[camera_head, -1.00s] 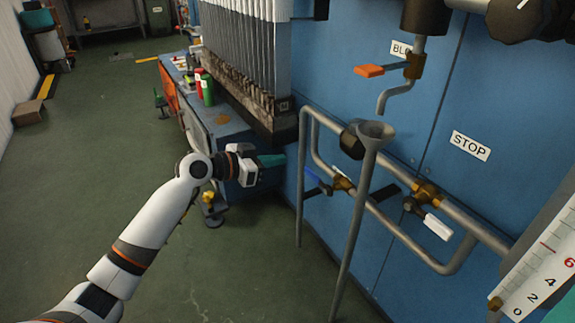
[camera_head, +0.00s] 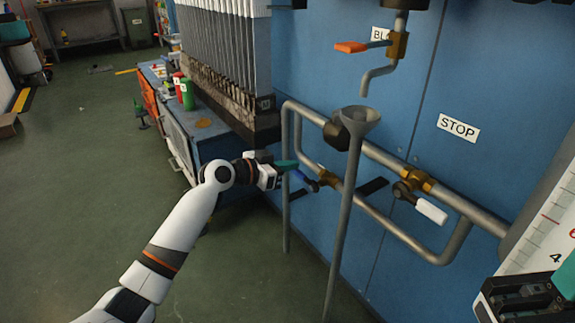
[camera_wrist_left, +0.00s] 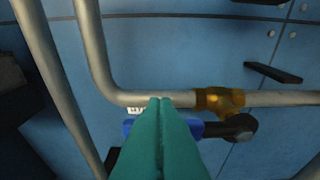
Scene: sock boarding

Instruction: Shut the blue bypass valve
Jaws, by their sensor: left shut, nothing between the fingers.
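The blue bypass valve handle (camera_head: 303,179) sits at a brass valve body (camera_head: 328,178) on the lower pipe loop. In the left wrist view the blue handle (camera_wrist_left: 190,129) lies roughly along the pipe, left of its dark hub, below the brass body (camera_wrist_left: 218,100). My left gripper (camera_head: 289,164) is shut and empty, its teal fingers just left of and above the handle. In the wrist view the fingers (camera_wrist_left: 160,104) overlap the handle and hide its middle; I cannot tell whether they touch it. Part of my right gripper (camera_head: 535,294) shows at the lower right; its jaw opening is unclear.
A grey funnel standpipe (camera_head: 350,190) rises in front of the pipes, right of my left gripper. A white-handled valve (camera_head: 425,208) is farther right. An orange-handled valve (camera_head: 362,46) is above. A blue workbench (camera_head: 205,135) stands behind left. The floor at left is open.

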